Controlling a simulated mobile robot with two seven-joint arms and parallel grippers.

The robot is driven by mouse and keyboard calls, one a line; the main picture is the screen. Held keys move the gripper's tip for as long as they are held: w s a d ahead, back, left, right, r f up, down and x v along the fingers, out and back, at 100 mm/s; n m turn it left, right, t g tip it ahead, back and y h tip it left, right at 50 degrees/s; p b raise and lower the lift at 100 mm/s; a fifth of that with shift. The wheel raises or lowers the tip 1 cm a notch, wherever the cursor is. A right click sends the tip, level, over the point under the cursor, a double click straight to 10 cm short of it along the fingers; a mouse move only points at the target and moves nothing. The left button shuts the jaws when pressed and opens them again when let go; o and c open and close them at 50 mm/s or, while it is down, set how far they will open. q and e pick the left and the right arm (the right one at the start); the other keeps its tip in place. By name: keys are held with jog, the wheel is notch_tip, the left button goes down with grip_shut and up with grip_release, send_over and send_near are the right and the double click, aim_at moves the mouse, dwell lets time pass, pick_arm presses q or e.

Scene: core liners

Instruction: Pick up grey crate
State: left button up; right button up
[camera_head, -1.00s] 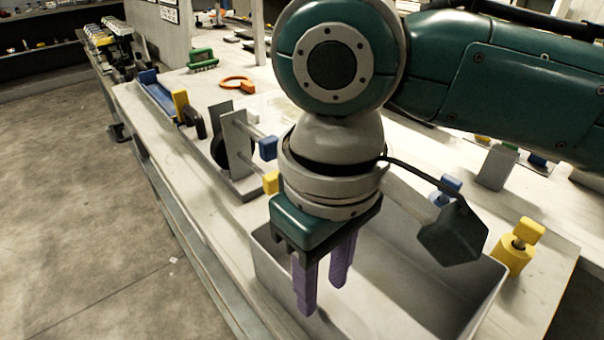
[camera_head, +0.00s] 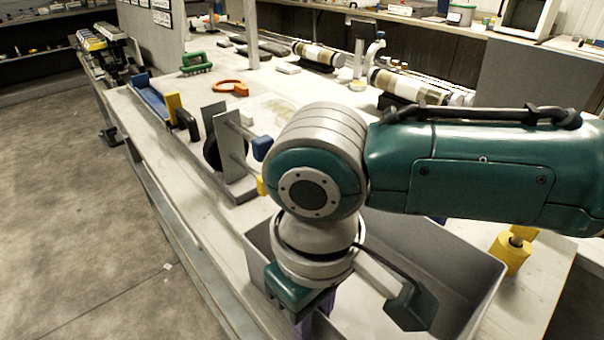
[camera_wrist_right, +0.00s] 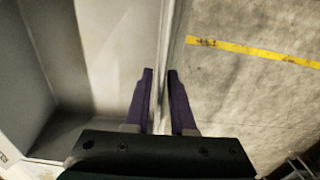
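The grey crate (camera_head: 450,248) is an open box on the near end of the white bench, under my right arm in the head view. My right gripper (camera_head: 315,325) points down at the crate's near-left wall, its purple fingers mostly hidden by the hand. In the right wrist view the two fingers (camera_wrist_right: 161,73) are apart, one on each side of the crate's wall (camera_wrist_right: 105,45), with the rim running between them. Whether they touch the wall is unclear. My left gripper is not in view.
A yellow clamp (camera_head: 513,250) stands close to the crate's right side. A grey bracket with a blue knob (camera_head: 262,147) stands behind it. A green brush (camera_head: 196,64) and an orange ring (camera_head: 230,87) lie farther back. Open floor (camera_head: 80,210) is at left.

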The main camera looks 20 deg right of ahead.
grip_shut()
dwell(1.1)
